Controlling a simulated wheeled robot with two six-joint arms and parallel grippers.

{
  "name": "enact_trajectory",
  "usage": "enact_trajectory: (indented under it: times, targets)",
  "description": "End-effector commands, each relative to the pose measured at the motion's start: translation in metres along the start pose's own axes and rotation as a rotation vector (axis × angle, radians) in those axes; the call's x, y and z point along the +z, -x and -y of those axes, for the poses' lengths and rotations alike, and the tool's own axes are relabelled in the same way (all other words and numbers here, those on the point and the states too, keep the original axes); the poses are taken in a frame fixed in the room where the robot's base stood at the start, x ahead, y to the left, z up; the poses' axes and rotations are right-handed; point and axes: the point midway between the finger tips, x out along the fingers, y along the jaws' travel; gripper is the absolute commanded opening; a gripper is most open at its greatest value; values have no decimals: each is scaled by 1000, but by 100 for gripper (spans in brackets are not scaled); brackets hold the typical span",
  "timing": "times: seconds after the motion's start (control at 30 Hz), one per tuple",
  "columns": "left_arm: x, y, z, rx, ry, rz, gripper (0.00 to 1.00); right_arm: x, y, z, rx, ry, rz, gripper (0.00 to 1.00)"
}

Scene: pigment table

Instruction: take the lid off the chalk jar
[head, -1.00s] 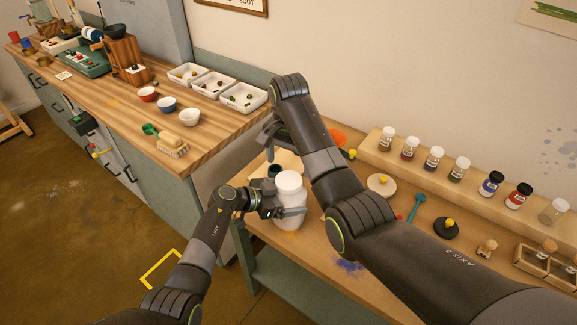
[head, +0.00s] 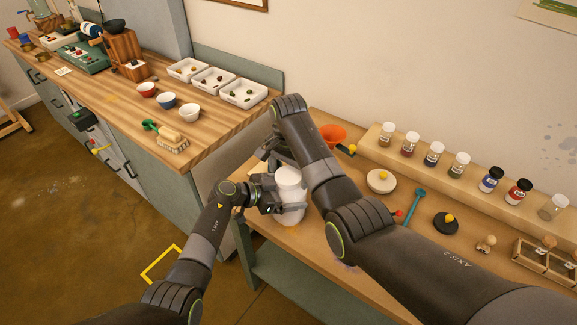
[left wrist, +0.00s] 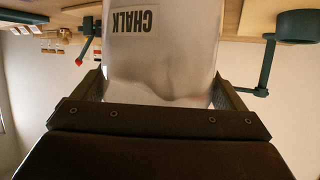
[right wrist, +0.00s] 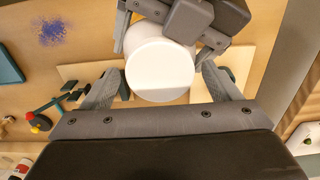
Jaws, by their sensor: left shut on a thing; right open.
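The white chalk jar (head: 292,213) stands at the left end of the low table, its lid (head: 289,176) on top. The CHALK label shows upside down on the jar (left wrist: 180,50) in the left wrist view. My left gripper (head: 286,208) is shut around the jar's body. My right gripper (right wrist: 160,78) is open, and its fingers point at the round white lid (right wrist: 160,65) from either side, with gaps visible. Whether a fingertip touches the lid cannot be told. In the head view my right arm partly hides this gripper.
A raised shelf with several small jars (head: 434,155) runs along the back. The wooden counter (head: 215,125) stands at left.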

Motion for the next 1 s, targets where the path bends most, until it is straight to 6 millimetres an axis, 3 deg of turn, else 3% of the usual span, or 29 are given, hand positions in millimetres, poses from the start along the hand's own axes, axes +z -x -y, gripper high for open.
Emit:
enact_trajectory:
  times: [0.17,0.5,1.0]
  targets:
    - [0,0,0,0,0,1,28,0,0,0,0,0,0,80]
    - [0,0,0,0,0,1,28,0,0,0,-1,0,0,37]
    - [0,0,0,1,0,1,28,0,1,0,-2,298,-1,37]
